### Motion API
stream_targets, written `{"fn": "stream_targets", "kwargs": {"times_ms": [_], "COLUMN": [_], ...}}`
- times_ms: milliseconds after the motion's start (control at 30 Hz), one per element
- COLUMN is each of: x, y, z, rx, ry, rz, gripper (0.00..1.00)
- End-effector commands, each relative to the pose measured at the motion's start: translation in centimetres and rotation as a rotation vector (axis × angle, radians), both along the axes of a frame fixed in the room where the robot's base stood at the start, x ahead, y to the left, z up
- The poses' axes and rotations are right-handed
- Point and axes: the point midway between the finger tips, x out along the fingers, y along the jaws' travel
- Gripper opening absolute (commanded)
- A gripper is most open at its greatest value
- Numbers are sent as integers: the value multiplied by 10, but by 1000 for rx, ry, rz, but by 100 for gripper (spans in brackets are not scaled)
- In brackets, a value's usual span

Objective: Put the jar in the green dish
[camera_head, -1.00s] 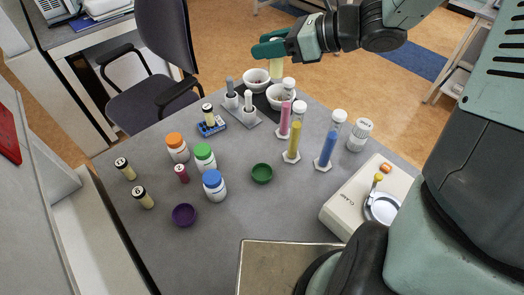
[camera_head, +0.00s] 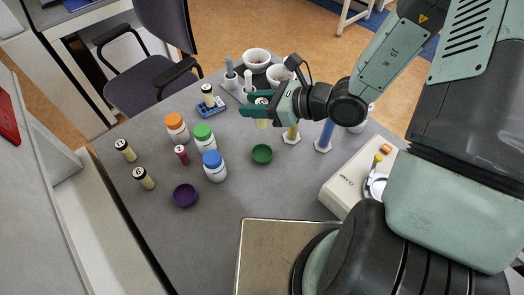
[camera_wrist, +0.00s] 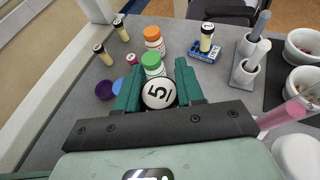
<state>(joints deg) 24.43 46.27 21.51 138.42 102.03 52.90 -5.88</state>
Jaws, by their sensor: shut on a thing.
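The jar (camera_head: 262,123) has a pale yellow body and a white, dark-rimmed lid marked 5. My gripper (camera_head: 258,110) is shut on it. In the wrist view the lid (camera_wrist: 158,94) shows between my two green fingers (camera_wrist: 159,88). The jar looks upright and above the table; its exact height is hard to tell. The green dish (camera_head: 262,154), small, round and empty, sits on the grey table just below the jar in the head view. The dish is hidden in the wrist view.
Bottles with orange (camera_head: 174,121), green (camera_head: 202,131) and blue (camera_head: 212,159) caps stand left of the dish, with a purple dish (camera_head: 185,195) nearer. Cylinders (camera_head: 326,135), a white device (camera_head: 345,185) stand right. Similar jars (camera_head: 143,178) stand left. Table in front of the dish is clear.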

Motion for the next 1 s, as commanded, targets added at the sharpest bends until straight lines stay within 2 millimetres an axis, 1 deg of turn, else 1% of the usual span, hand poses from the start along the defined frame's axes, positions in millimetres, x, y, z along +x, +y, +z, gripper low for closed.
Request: {"fn": "stream_targets", "kwargs": {"times_ms": [33,100,267,500,667,900,1000], "x": [-1,0,0,-1,0,0,0], "y": [1,0,0,0,0,0,0], "z": [-12,-24,-43,-85,-100,-134,-140], "rx": [3,2,1,1,0,0,-1], "ry": [6,4,3,2,-1,1,-2], "rz": [0,0,-1,0,1,1,1], "gripper": [6,6,6,6,6,6,6]}}
